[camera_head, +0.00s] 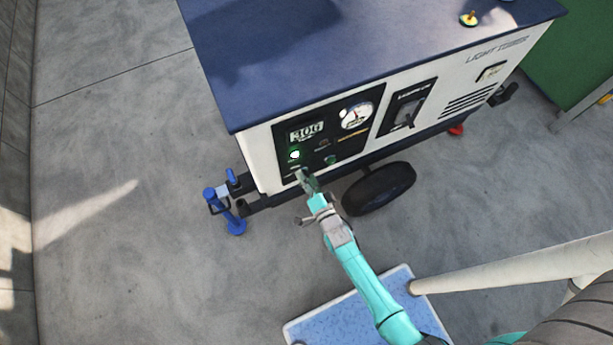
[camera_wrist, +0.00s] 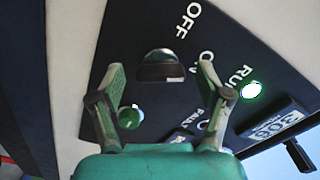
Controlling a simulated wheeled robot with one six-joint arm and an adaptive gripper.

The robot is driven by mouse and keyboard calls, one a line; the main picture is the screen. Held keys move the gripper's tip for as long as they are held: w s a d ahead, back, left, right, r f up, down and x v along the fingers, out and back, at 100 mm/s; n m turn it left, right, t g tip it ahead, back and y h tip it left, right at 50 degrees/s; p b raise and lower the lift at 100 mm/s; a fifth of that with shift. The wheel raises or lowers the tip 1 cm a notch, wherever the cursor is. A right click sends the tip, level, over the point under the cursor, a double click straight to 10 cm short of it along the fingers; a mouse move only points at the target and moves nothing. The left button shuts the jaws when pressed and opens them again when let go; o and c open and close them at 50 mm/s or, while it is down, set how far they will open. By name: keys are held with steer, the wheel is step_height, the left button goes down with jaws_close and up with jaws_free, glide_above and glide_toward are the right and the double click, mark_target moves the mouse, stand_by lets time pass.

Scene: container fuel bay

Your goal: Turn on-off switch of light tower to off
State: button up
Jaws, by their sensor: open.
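The light tower (camera_head: 255,160) is a white cabinet with a dark blue top and a black control panel (camera_head: 345,120) on its front. In the wrist view the on-off switch (camera_wrist: 160,66) is a dark knob with a grey upper part, near the labels OFF and ON. The green RUN lamp (camera_wrist: 250,90) is lit; it also glows in the head view (camera_head: 295,155). My gripper (camera_head: 306,178) is at the panel's lower left and largely hides the switch there. In the wrist view my gripper (camera_wrist: 162,82) is open, with one finger either side of the switch; contact cannot be told.
A green button (camera_wrist: 131,117) and a digital display (camera_wrist: 276,124) are close to the fingers. A round gauge (camera_head: 356,116) and a breaker (camera_head: 405,108) are further right. A blue stabiliser (camera_head: 232,220) and a black wheel (camera_head: 379,188) stand below. Concrete floor at left is clear.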

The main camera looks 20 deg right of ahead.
steer(key=shift+w, duration=0.1)
steer(key=c, duration=1.2)
steer(key=shift+o, duration=0.2)
steer(key=shift+n, duration=0.3)
steer(key=n, duration=1.1)
steer(key=shift+n, duration=0.3)
steer(key=o, duration=1.2)
steer(key=shift+c, duration=0.2)
